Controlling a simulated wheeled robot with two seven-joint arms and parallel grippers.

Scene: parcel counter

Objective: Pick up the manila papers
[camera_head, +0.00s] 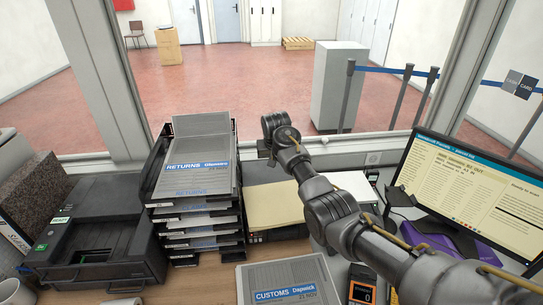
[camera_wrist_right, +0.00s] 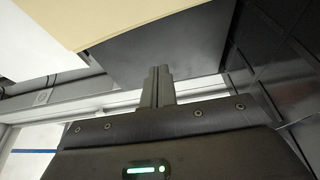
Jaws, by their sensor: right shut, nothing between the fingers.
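The manila papers (camera_head: 274,205) lie as a flat cream stack on top of a dark device, right of the tray tower. Their edge also shows at the top of the right wrist view (camera_wrist_right: 115,18). My right gripper (camera_head: 264,154) is at the far side of the papers, by the window sill, apart from them. In the right wrist view its two fingers (camera_wrist_right: 158,78) are together with nothing between them. My right arm crosses in front of the papers' right side. My left gripper is not in view.
A tower of document trays (camera_head: 200,235) stands close left of the papers. A printer (camera_head: 95,235) is further left. A grey customs folder (camera_head: 288,284) lies in front. A monitor (camera_head: 470,185) stands at right. The window ledge (camera_head: 380,157) runs behind.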

